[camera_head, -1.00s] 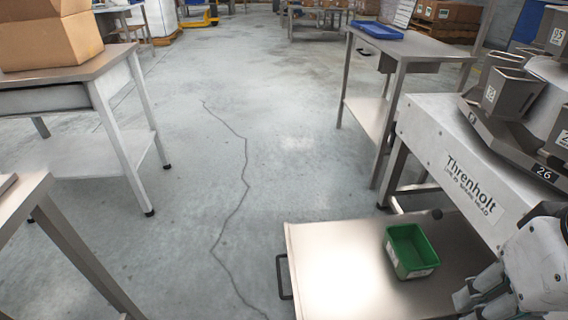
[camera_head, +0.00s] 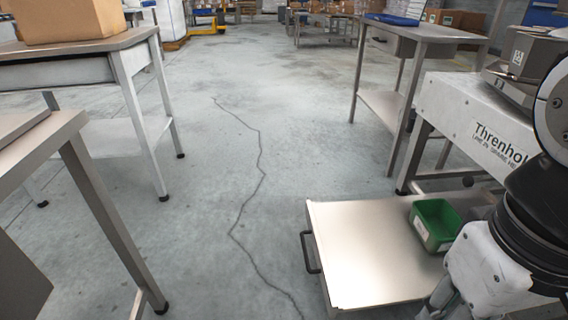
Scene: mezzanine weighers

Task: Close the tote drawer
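The tote drawer (camera_head: 360,255) is a flat metal tray that sticks out from under the white weigher marked Threnholt (camera_head: 470,115), at the lower right. Its dark bar handle (camera_head: 309,252) is on its left edge. A green tote (camera_head: 436,224) stands upright on the drawer near the weigher. My gripper (camera_head: 443,300) is at the bottom right, partly cut off by the frame edge and partly covered by my arm. It is close to the near right part of the drawer. I cannot tell whether it touches the drawer or how its fingers stand.
A metal table with a cardboard box (camera_head: 68,20) stands at the upper left, and another table (camera_head: 45,145) is at the near left. A metal table (camera_head: 430,32) with blue trays is behind the weigher. The cracked concrete floor (camera_head: 235,180) between them is clear.

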